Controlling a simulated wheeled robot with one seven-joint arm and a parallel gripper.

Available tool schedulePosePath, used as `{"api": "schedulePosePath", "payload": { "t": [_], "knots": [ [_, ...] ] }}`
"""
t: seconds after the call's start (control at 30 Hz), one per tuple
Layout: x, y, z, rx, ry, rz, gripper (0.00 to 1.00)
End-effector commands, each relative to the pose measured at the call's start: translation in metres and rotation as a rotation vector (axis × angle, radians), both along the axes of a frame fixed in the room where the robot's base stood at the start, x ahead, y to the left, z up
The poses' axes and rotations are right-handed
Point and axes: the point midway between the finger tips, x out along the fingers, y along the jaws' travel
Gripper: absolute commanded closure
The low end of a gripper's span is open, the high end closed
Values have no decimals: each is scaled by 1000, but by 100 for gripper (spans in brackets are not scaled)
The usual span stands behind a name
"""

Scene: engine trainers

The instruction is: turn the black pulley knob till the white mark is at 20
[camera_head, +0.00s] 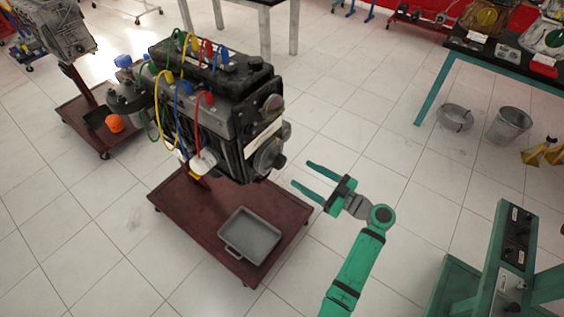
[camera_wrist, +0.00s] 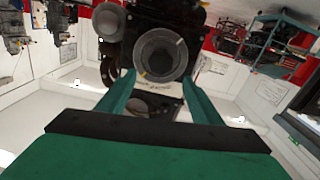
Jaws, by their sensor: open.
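The black pulley knob (camera_head: 270,156) sticks out low on the front end of the engine (camera_head: 232,110). In the wrist view the round pulley knob (camera_wrist: 158,53) faces me, with a pale line at its upper right and a small yellowish mark at its lower left. The numbers of the scale are too small to read. My gripper (camera_head: 300,174) is open and empty, in front of the knob and apart from it in the head view. In the wrist view my gripper (camera_wrist: 158,78) has its two green fingers spread to either side of the knob's lower part.
The engine stands over a dark red wheeled base (camera_head: 180,205) with a grey tray (camera_head: 250,236) on it. Colored cables run over the engine's top. A green bench frame (camera_head: 515,245) stands at the lower right. Bare tiled floor lies right of the engine.

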Motion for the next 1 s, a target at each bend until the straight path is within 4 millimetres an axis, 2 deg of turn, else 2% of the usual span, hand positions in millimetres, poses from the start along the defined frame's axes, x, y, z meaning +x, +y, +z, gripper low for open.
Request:
{"api": "schedulePosePath", "payload": {
  "t": [0.5,0.7,1.0],
  "knots": [
    [48,68,-1,-1,3,2,40],
    [58,80,-1,-1,3,-1,40],
    [60,83,-1,-1,3,-1,40]
  ]
}}
